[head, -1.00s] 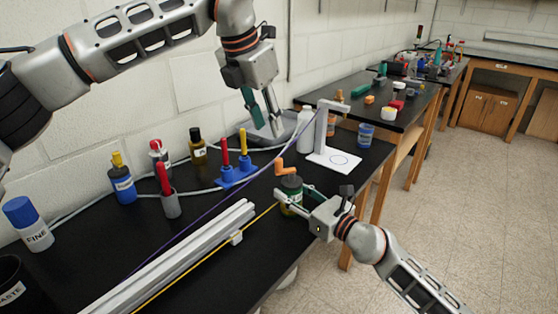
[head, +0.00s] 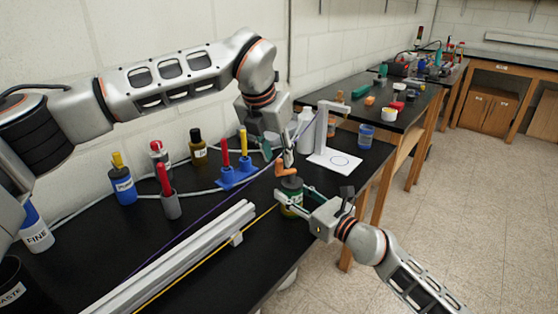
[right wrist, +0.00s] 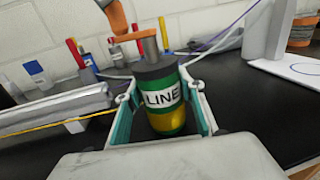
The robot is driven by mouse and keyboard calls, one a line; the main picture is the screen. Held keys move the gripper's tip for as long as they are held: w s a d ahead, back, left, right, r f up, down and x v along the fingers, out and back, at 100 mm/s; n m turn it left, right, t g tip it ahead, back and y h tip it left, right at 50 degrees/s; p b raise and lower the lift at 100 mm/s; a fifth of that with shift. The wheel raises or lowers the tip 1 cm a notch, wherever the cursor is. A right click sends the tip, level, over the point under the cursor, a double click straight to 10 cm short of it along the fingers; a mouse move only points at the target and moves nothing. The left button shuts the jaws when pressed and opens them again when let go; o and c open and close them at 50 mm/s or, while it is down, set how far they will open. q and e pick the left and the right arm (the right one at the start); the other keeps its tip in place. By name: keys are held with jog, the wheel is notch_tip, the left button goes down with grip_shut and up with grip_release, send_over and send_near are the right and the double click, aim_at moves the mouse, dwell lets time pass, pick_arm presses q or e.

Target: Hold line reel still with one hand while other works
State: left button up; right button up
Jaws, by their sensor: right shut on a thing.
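The line reel (head: 291,184) is a green and yellow cylinder with a dark top and a white LINE label, standing on the black bench; it fills the middle of the right wrist view (right wrist: 165,98). An orange crank (head: 284,170) sits on its top, also seen in the right wrist view (right wrist: 125,30). My right gripper (head: 290,199) is shut on the reel's body, a finger on each side. My left gripper (head: 277,155) points down just above the crank, its fingers apart. I cannot tell whether it touches the crank.
A pale extrusion rail (head: 185,255) with a yellow line (head: 215,258) lies left of the reel. A blue holder with screwdrivers (head: 235,174), a grey cup (head: 170,205) and bottles stand behind. A white stand (head: 325,135) is at the right.

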pick_arm(q)
jog(key=shift+x, duration=1.35)
jog(key=shift+c, duration=0.5)
grip_shut()
jog(key=shift+w+a+m, duration=0.1)
jog(key=shift+m, duration=0.2)
jog(key=shift+w+d+f+m+g+h, duration=0.1)
jog(key=shift+w+m+g+h, duration=0.4)
jog(key=shift+m, duration=1.4)
jog(key=shift+w+d+r+m+g+h, duration=0.25)
jog(key=shift+w+m+g, duration=0.45)
jog(key=shift+m, duration=1.2)
jog(key=shift+w+f+m+g+h, duration=0.25)
jog(key=shift+w+m+g+h, duration=0.35)
jog(key=shift+m, duration=1.3)
jog(key=shift+s, duration=0.1)
